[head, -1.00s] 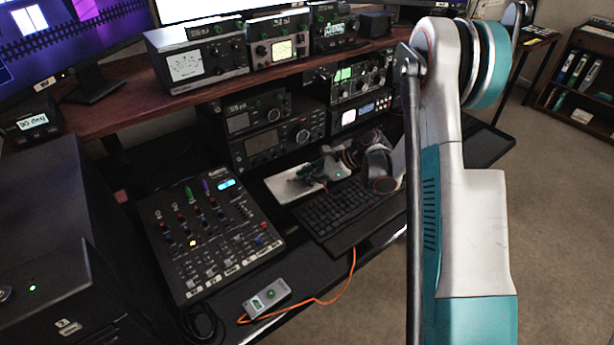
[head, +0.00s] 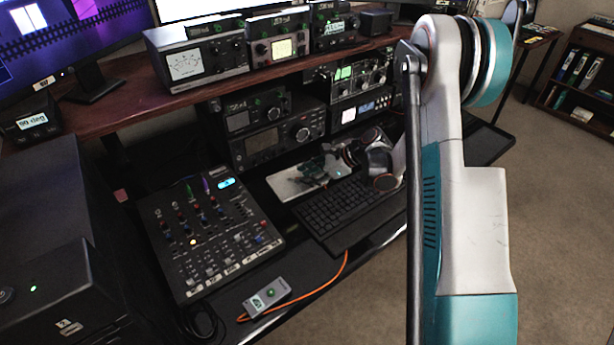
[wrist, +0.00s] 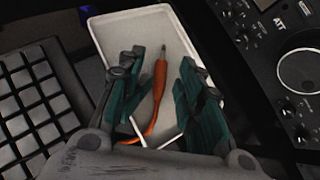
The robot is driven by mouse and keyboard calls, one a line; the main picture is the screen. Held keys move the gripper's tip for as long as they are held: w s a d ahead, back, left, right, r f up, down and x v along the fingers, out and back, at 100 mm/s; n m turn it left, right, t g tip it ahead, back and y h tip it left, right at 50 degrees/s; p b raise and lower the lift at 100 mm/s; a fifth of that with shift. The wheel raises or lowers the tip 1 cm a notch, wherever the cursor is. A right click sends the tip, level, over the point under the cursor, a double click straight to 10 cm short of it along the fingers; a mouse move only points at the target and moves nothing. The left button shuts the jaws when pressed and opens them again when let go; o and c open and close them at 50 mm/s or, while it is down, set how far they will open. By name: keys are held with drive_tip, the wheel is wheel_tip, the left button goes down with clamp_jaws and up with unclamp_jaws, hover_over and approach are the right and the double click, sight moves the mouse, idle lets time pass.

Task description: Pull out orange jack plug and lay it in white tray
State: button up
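The orange jack plug (wrist: 160,79) lies in the white tray (wrist: 187,38) with its metal tip toward the far end, and its orange cable runs back toward my wrist. My gripper (wrist: 160,88) is open, with its dark green fingers to either side of the plug and visible gaps between. In the head view my gripper (head: 322,172) is low over the white tray (head: 283,187), behind the keyboard. The plug cannot be made out there, hidden by the fingers.
The keyboard (head: 335,212) lies in front of the tray, and radios (head: 272,140) stand close behind it. A mixer (head: 205,240) is to the left. The orange cable (head: 318,290) runs past a small grey box (head: 266,297) at the desk's front edge.

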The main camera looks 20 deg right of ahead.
drive_tip(key=shift+a+r+p, duration=0.1)
drive_tip(key=shift+r+p, duration=0.35)
drive_tip(key=shift+r, duration=0.8)
drive_tip(key=o, duration=0.5)
drive_tip(key=shift+o, duration=0.2)
drive_tip(key=v, duration=1.2)
wheel_tip(320, 180, up, 7)
drive_tip(key=p, duration=0.4)
